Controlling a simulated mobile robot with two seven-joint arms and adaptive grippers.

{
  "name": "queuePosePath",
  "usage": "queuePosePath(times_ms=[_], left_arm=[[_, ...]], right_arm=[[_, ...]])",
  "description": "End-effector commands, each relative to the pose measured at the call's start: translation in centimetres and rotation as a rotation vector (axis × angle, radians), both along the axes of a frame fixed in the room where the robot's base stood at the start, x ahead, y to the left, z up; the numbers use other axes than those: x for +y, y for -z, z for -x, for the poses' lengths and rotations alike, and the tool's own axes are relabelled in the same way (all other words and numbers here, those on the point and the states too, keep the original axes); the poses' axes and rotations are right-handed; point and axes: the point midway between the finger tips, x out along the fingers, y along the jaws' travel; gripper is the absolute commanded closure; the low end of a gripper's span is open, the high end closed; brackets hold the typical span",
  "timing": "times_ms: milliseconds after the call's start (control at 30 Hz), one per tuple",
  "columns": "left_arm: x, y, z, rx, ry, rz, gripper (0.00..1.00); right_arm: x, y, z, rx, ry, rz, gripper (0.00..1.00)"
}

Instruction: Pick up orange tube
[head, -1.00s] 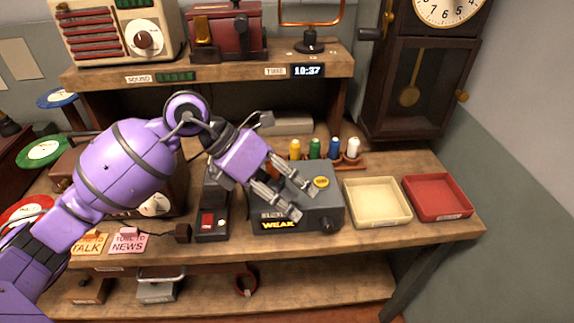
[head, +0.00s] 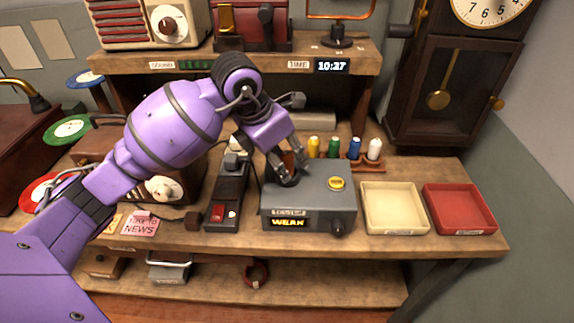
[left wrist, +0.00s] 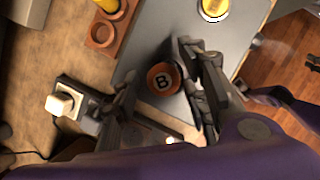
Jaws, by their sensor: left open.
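The orange tube (head: 290,161) stands on the grey device box, partly hidden behind my left gripper. In the left wrist view its round orange top, marked with a "B" (left wrist: 163,79), shows between the fingers. My left gripper (head: 289,169) is open and points down, with a finger on either side of the tube. In the left wrist view the open fingers (left wrist: 160,72) have visible gaps to the tube. I cannot tell how far down the tube the fingertips reach. My right gripper is not in view.
The grey box (head: 312,205) has a "WEAK" display and a yellow button (head: 336,183). Yellow, green, blue and white tubes (head: 354,148) stand in a rack behind it. A cream tray (head: 394,229) and a red tray (head: 460,228) lie to the right. A switch unit (head: 227,190) stands left.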

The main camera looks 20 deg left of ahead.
Motion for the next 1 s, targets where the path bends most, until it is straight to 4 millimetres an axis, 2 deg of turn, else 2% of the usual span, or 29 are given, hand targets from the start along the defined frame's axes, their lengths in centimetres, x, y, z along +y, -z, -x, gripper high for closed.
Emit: queuePosePath(times_ms=[233, 400, 500, 833, 1000], left_arm=[[-0.1, 0.2, -0.1, -0.001, 0.0, 0.001, 0.59], [-0.1, 0.2, -0.1, -0.001, 0.0, 0.001, 0.81], [0.0, 0.2, -0.1, -0.001, 0.0, 0.001, 0.91], [0.0, 0.0, -0.2, -0.003, -0.002, -0.001, 0.91], [0.1, -1.2, -0.3, -0.006, -0.003, -0.001, 0.91]], right_arm=[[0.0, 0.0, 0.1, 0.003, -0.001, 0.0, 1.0], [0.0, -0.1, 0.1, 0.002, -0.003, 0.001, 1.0], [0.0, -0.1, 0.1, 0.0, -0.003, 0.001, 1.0], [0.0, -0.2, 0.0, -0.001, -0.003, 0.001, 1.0], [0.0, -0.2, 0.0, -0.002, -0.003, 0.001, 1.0]])
